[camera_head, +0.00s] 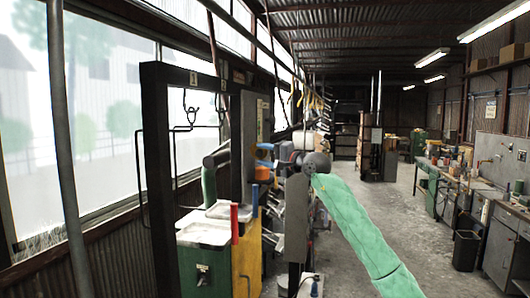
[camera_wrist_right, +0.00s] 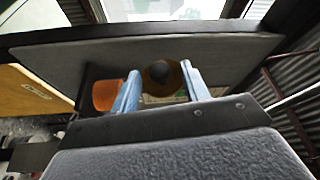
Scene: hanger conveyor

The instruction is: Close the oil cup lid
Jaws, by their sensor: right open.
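In the right wrist view, my right gripper (camera_wrist_right: 160,70) is open, with one pale blue finger on each side of a round, dark-topped cup (camera_wrist_right: 160,75) with a yellow-brown rim, which looks like the oil cup. Whether the fingers touch it I cannot tell. An orange round cup (camera_wrist_right: 105,95) sits to the left of the fingers. I cannot make out the lid's position clearly. In the head view, my right arm's green sleeve reaches up to the machine, near small orange parts (camera_head: 262,172). My left gripper does not show.
A black frame post (camera_head: 158,180) stands in front of the machine, with a yellow cabinet (camera_head: 247,262) beside it. A red cylinder (camera_head: 234,222) and a blue one (camera_head: 255,197) stand up there. A grey panel (camera_wrist_right: 225,55) lies behind the cup. The aisle floor (camera_head: 405,215) at right is open.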

